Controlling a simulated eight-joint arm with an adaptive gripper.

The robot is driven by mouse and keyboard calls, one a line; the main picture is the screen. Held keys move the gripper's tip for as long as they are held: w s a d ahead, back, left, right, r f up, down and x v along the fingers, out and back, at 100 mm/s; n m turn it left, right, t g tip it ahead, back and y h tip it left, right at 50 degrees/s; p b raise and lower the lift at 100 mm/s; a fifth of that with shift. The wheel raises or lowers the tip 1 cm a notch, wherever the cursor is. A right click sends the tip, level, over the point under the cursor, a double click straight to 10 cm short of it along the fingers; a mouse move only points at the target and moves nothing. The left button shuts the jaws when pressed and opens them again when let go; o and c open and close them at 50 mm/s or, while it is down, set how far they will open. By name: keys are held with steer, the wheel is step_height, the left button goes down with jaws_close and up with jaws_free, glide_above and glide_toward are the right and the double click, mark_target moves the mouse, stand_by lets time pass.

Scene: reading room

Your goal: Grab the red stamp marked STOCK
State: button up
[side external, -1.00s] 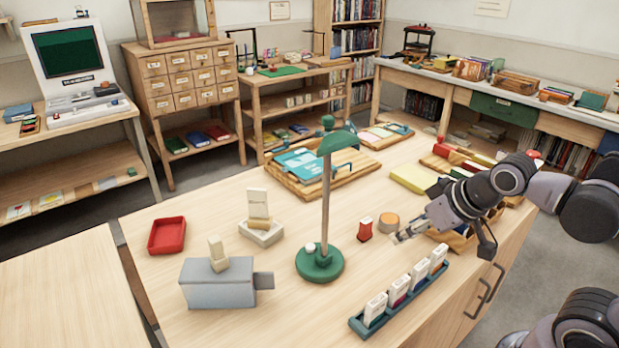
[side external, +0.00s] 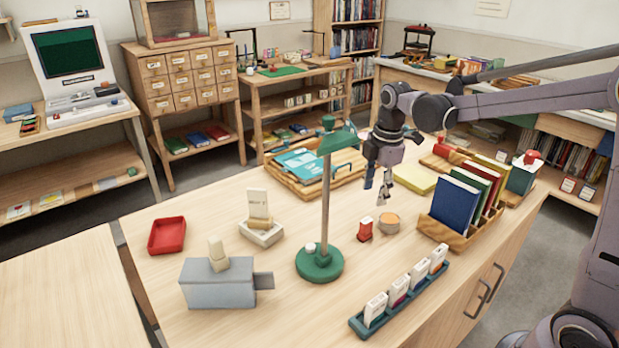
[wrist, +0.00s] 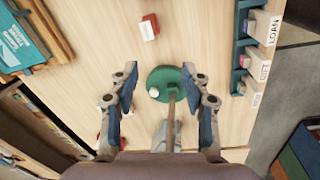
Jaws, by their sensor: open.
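A teal rack (side external: 358,322) holds several pale stamps at the front. A wooden book rack (side external: 428,228) stands right, a wooden tray (side external: 310,194) behind.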

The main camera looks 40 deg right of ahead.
mark_target(367, 220)
steer(key=w+f+n, duration=0.1)
steer(key=f, duration=0.1)
steer(key=w+d+f+n, duration=0.1)
steer(key=f, duration=0.2)
steer(key=d+f+n+g, duration=0.1)
steer(key=f, duration=0.2)
steer(key=shift+w+f, duration=0.25)
steer(key=shift+w, duration=0.15)
steer(key=shift+w+d+f, duration=0.1)
steer(key=shift+w+f, duration=0.05)
steer(key=shift+f, duration=1.2)
steer(key=shift+w+d+f, duration=0.1)
steer(key=shift+f, duration=1.2)
steer(key=shift+c, duration=0.3)
jaws_close()
